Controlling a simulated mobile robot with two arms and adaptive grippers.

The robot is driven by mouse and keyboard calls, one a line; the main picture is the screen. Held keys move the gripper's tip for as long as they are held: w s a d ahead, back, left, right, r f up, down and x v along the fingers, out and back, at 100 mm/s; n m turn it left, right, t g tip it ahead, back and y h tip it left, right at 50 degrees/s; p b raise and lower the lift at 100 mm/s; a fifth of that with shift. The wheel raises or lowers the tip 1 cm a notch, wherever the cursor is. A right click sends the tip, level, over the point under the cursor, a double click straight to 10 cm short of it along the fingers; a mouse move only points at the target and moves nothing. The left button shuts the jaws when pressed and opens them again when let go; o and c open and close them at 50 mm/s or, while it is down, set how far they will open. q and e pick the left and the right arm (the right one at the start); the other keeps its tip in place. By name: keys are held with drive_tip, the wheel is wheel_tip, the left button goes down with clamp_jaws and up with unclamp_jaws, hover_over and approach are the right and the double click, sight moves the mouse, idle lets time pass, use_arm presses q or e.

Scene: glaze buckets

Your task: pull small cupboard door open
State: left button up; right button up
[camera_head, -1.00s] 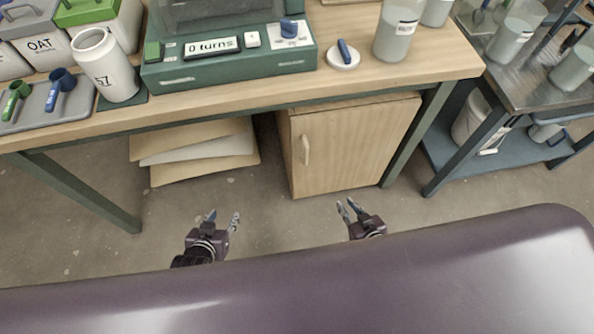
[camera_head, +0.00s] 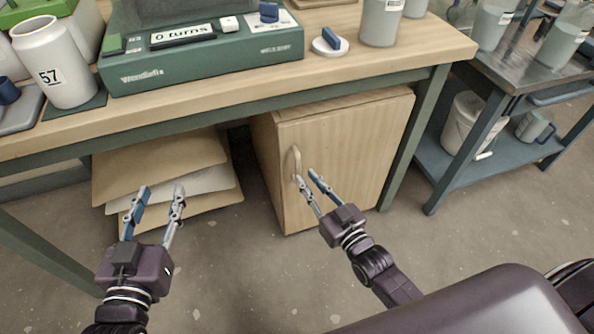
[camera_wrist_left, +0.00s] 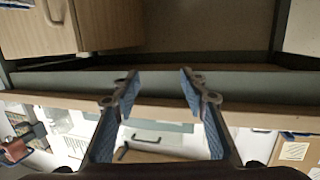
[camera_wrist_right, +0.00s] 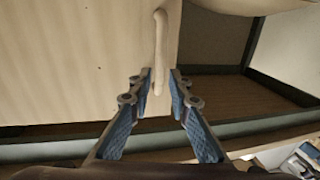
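The small cupboard (camera_head: 265,150) stands under the table, its light wood door (camera_head: 345,150) shut. A pale vertical bar handle (camera_head: 292,163) sits near the door's left edge. My right gripper (camera_head: 306,175) is open in front of the door at the handle. In the right wrist view the handle (camera_wrist_right: 161,45) runs down to between the two spread fingertips; whether they touch it I cannot tell. My left gripper (camera_head: 161,190) is open and empty, left of the cupboard and in front of stacked boards. The cupboard also shows in the left wrist view (camera_wrist_left: 105,22).
The table edge (camera_head: 230,92) overhangs the cupboard, with a green table leg (camera_head: 413,135) close on its right. A cart with a lower shelf (camera_head: 455,160) stands at right. The floor before the door is clear except for my arm.

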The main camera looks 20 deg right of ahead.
sight(299, 170)
drive_tip(key=b+x, duration=0.1)
drive_tip(key=x, duration=0.4)
use_arm(q)
wheel_tip(299, 170, up, 8)
drive_tip(key=d+t+h, duration=0.1)
drive_tip(key=t, duration=0.3)
drive_tip(key=shift+r, duration=0.15)
use_arm(e)
drive_tip(key=shift+w+a, duration=0.15)
drive_tip(key=shift+w, duration=0.2)
clamp_jaws()
